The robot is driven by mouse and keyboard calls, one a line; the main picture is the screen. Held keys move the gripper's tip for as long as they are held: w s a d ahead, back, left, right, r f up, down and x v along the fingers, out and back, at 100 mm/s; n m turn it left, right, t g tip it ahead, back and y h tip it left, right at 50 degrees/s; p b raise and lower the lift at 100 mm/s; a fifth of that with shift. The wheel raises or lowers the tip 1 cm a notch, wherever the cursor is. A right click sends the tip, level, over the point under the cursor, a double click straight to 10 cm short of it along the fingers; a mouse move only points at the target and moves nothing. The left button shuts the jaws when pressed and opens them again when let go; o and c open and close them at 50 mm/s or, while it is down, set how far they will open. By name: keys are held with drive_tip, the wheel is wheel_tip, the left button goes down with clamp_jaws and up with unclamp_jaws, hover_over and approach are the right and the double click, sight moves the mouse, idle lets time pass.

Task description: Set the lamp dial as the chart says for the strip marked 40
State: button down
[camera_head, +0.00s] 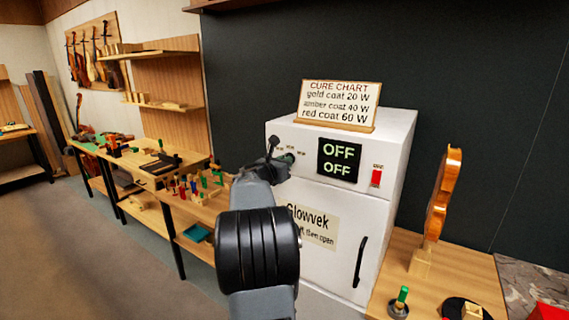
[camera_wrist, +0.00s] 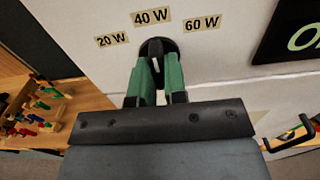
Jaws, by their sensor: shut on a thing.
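The lamp dial (camera_wrist: 156,46) is a dark round knob on the white cabinet (camera_head: 400,150), under the labels 20 W (camera_wrist: 111,40), 40 W (camera_wrist: 151,16) and 60 W (camera_wrist: 202,24). My gripper (camera_wrist: 158,72) has its green fingers shut on the dial; it also shows at the cabinet front in the head view (camera_head: 284,158). A pale mark shows between the fingers; its exact aim is partly hidden. The cure chart (camera_head: 338,104) on top reads gold coat 20 W, amber coat 40 W, red coat 60 W. I cannot make out a strip marked 40.
The cabinet's display (camera_head: 339,160) reads OFF twice, with a red switch (camera_head: 377,177) beside it. A door handle (camera_head: 360,262) is below. A violin body (camera_head: 443,195) stands on the right bench. Small tools (camera_head: 190,187) crowd the left bench.

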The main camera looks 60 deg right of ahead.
drive_tip(key=c, duration=1.2)
unclamp_jaws()
drive_tip(key=shift+o, duration=0.2)
drive_tip(key=a+b, duration=0.3)
drive_tip(key=a, duration=1)
drive_tip(key=shift+a, duration=0.4)
